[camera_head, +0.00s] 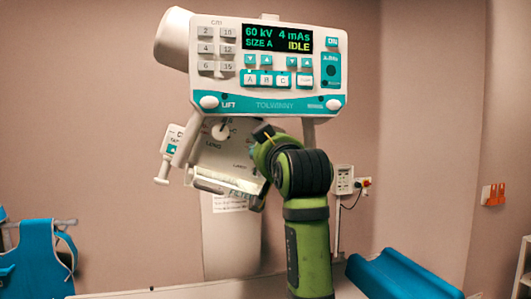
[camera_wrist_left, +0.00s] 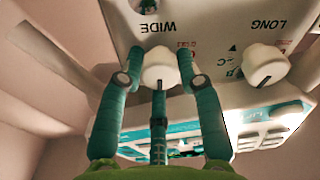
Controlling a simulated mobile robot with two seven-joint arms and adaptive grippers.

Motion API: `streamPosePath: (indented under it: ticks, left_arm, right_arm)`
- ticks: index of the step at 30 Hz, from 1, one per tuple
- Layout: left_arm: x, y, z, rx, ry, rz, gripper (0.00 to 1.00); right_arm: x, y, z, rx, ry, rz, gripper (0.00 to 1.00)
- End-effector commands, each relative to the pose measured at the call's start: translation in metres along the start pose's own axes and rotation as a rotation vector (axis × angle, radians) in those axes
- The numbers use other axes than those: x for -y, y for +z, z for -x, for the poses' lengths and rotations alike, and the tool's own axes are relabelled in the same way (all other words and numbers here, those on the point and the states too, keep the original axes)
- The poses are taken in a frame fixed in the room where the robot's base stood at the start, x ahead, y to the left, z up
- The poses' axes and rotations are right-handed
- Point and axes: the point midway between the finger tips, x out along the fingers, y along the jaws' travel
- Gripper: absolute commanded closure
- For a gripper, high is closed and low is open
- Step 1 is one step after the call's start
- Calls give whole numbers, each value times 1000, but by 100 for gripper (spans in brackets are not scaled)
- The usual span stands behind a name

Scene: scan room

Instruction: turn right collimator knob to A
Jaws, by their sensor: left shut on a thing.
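The collimator (camera_head: 230,160) hangs below the teal-and-white control panel (camera_head: 268,65). Its left knob (camera_head: 221,130), marked LONG, shows in the head view, and it also shows in the left wrist view (camera_wrist_left: 264,64). The right knob (camera_wrist_left: 160,68), marked WIDE, is hidden behind my arm in the head view. My left gripper (camera_wrist_left: 162,66) has its green fingers on either side of this white knob and is shut on it. In the head view the left gripper (camera_head: 262,145) is at the collimator's right side. My right gripper is out of view.
The panel's screen (camera_head: 278,38) reads 60 kV, 4 mAs, SIZE A, IDLE. A handset (camera_head: 172,148) hangs left of the collimator. A wall box with plugs (camera_head: 345,180) is behind my arm. A blue cushion (camera_head: 400,275) lies at lower right, and a blue apron (camera_head: 38,260) hangs at lower left.

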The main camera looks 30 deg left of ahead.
Motion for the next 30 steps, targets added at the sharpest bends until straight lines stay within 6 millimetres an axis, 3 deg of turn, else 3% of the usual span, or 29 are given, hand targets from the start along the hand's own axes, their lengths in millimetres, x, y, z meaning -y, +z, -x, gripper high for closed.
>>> streamPosePath:
  ticks: [12,30]
  left_arm:
    - [0,-4,1,-24,-14,285,97]
    - [1,-5,1,-29,-20,371,97]
  right_arm:
    - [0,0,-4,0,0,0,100]
    - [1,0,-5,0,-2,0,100]
